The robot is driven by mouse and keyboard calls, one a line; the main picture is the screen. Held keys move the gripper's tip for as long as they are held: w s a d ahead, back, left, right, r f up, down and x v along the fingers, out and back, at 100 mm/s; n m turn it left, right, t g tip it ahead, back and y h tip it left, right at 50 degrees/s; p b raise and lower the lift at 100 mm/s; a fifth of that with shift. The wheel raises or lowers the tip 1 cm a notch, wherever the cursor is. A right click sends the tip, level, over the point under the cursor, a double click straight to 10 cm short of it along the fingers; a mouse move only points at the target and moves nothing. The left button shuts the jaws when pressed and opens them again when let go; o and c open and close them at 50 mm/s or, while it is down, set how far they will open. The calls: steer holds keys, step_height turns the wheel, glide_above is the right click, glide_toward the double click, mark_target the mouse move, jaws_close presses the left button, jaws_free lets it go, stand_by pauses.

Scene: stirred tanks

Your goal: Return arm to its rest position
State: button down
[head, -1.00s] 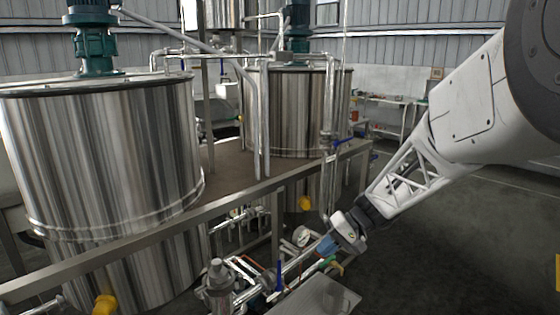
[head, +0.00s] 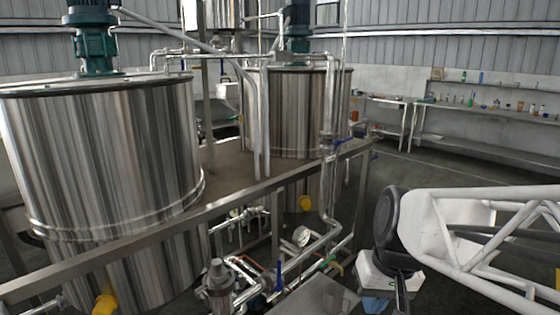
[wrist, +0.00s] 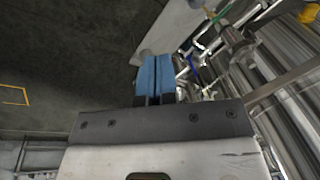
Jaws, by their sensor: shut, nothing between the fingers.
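My gripper (wrist: 154,75) shows in the wrist view with its two blue fingers side by side and closed, with nothing held. In the head view its blue fingers (head: 375,304) are at the lower right, near the bottom edge and partly cut off. They are to the right of the pipework and the grey plate (head: 310,297). My white lattice arm link reaches in from the right edge, and a dark joint stands above the gripper. Whether the fingers clear the plate in depth is hard to tell.
Two steel tanks (head: 105,150) (head: 290,110) stand on a metal frame at left and centre. Pipes with a gauge (head: 302,236), a blue valve handle (head: 279,276) and a pump (head: 219,285) sit low at centre. A bench with bottles (head: 490,145) is far right. Open floor lies between.

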steer(key=s+d+t+h, duration=0.1)
steer(key=s+d+h, duration=0.1)
steer(key=s, duration=0.4)
steer(key=shift+s, duration=0.25)
steer(key=shift+r, duration=0.1)
stand_by(0.8)
